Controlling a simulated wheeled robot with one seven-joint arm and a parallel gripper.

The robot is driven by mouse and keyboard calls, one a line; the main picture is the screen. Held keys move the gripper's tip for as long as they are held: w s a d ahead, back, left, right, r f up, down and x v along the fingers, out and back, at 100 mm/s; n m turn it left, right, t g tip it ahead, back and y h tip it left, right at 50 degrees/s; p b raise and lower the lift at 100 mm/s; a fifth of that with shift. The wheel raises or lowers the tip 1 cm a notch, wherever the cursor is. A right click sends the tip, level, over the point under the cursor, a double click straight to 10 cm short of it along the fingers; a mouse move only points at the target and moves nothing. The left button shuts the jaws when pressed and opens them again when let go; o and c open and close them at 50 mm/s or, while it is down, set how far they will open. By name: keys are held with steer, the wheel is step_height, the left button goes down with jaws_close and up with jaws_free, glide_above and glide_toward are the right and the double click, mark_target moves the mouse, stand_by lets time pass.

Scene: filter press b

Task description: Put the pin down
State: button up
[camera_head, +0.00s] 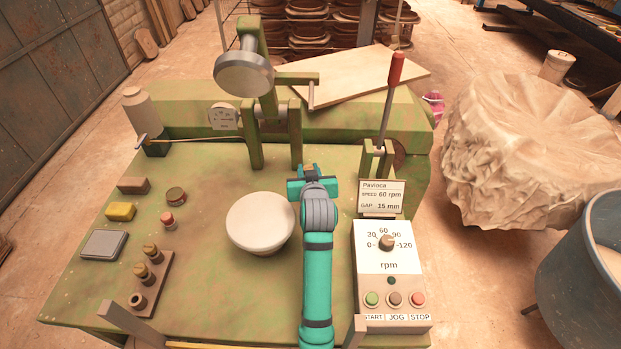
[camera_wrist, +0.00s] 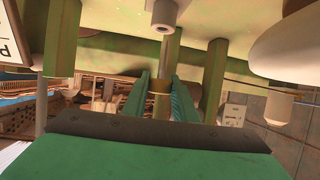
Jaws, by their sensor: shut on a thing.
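My gripper (camera_head: 308,182) is in front of the green press frame, above the green table and right of a pale round disc (camera_head: 260,222). It is shut on the pin (camera_wrist: 160,88); a brass-coloured band shows between the fingers in the wrist view, and a grey shaft seems to run on from it. In the head view the arm and fingers hide most of the pin. A brown rack (camera_head: 137,302) on the left of the table holds two brass-headed pins (camera_head: 149,249) and has one open socket at its near end.
A press arm with a round grey head (camera_head: 244,75) stands behind the disc. A red-handled lever (camera_head: 392,95) and a control box (camera_head: 389,270) stand right of my gripper. A grey pad (camera_head: 104,245), yellow block (camera_head: 121,211) and small knobs lie on the left.

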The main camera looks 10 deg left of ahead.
steer(key=shift+w+d+f, duration=0.25)
steer(key=shift+w+f, duration=0.35)
steer(key=shift+f, duration=0.1)
step_height(320, 180, down, 3)
jaws_close()
steer(key=o, duration=1.1)
jaws_free()
steer(key=v, duration=1.2)
steer(key=shift+a, duration=0.1)
